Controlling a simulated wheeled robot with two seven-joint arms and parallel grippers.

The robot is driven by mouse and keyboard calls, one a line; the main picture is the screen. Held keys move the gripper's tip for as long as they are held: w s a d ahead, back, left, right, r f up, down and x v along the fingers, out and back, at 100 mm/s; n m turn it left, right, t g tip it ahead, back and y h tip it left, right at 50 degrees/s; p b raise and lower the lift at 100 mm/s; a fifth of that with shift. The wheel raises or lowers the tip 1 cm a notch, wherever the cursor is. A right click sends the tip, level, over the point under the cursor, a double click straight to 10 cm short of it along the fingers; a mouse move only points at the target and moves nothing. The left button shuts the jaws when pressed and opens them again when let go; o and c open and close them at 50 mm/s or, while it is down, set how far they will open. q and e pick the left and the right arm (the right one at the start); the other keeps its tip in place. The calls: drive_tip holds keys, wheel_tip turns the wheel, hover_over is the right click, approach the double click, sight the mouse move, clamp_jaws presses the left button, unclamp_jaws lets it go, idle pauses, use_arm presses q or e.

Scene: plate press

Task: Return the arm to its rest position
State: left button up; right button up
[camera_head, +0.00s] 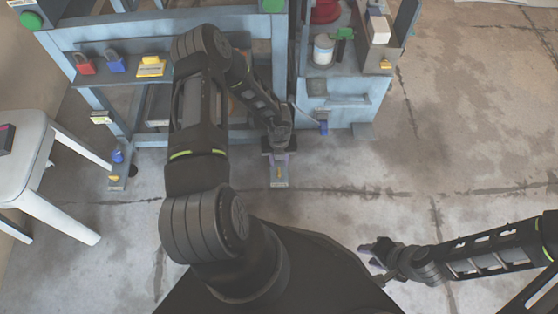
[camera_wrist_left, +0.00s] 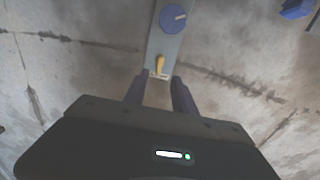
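My left gripper (camera_head: 279,156) hangs in front of the blue press frame (camera_head: 190,22).
Red (camera_head: 84,64) and blue (camera_head: 115,61) padlocks and a yellow block (camera_head: 151,67) are on the frame's ledge. A white stool (camera_head: 30,165) stands at the left. A white canister (camera_head: 323,50) is on the right-hand unit. The concrete floor at the right is clear.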

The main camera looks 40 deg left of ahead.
idle(0.5)
use_arm(q)
drive_tip(key=shift+w+m, duration=0.15)
drive_tip(key=shift+m, duration=0.85)
drive_tip(key=m, duration=0.3)
drive_tip(key=shift+s+d+f, duration=0.15)
drive_tip(key=shift+s+d, duration=0.05)
drive_tip(key=shift+s, duration=0.05)
drive_tip(key=s+d+r+n+h, duration=0.1)
drive_tip(key=s+d+r+n, duration=0.3)
drive_tip(key=d+n, duration=0.6)
drive_tip(key=s+d+r+n+h, duration=0.2)
drive_tip(key=s+d+n, duration=0.35)
drive_tip(key=n, duration=0.85)
drive_tip(key=s+d+r+n+h, duration=0.1)
drive_tip(key=s+d+r+n, duration=0.35)
drive_tip(key=d+n, duration=0.55)
wheel_tip(320, 180, up, 24)
drive_tip(key=a+n+p, duration=0.1)
drive_tip(key=p, duration=2.3)
drive_tip(key=shift+t, duration=0.4)
